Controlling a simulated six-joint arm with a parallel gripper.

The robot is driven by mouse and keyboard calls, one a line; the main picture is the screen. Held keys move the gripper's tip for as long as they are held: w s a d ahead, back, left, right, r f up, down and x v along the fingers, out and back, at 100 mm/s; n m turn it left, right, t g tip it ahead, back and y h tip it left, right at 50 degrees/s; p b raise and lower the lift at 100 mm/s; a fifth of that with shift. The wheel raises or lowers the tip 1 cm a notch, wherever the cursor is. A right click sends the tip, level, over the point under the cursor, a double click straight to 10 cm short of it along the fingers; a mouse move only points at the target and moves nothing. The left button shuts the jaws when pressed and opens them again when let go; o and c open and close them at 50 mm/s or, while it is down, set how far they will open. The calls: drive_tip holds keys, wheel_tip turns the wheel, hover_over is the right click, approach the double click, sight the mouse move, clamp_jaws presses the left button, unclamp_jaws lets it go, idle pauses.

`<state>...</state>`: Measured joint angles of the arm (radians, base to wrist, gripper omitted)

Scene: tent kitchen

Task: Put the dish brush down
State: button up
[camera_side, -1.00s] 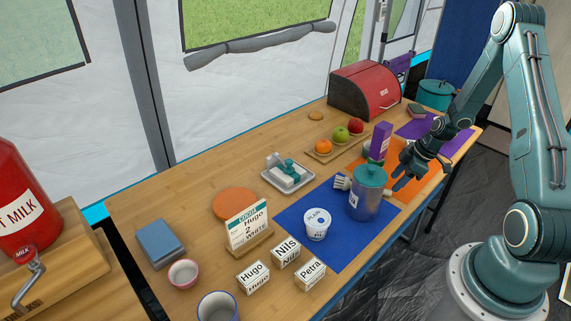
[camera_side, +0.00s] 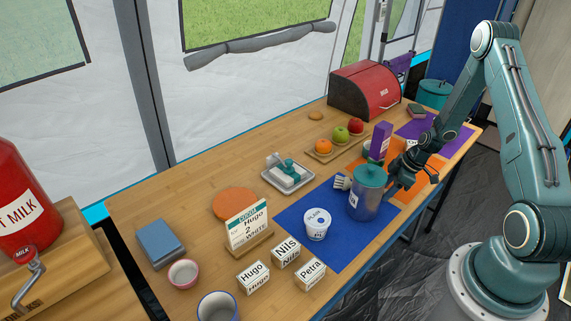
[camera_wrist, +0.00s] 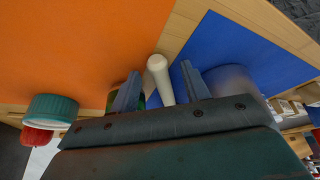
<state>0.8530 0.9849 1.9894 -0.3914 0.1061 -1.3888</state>
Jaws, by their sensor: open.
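The dish brush shows in the side view as a bristled head (camera_side: 342,182) just left of the blue canister with a teal lid (camera_side: 369,190); the canister hides most of its handle. In the wrist view a white handle (camera_wrist: 160,78), apparently the brush's, lies between my two fingers, with gaps visible on both sides. My gripper (camera_wrist: 160,90) is open around it. In the side view my gripper (camera_side: 392,185) is low, close to the canister's right side. I cannot tell whether the handle rests on the table.
The blue mat (camera_side: 310,255) holds a white tub (camera_side: 317,224) and the canister. The orange mat (camera_side: 432,168) lies behind, with a purple box (camera_side: 380,140) near it. A white dish (camera_side: 288,178) stands left of the brush. Bare wood lies between the mats.

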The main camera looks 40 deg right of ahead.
clamp_jaws()
drive_tip(key=shift+r, duration=0.2)
idle(0.3)
wheel_tip(320, 180, up, 20)
drive_tip(key=shift+f, duration=0.15)
idle(0.7)
idle(0.4)
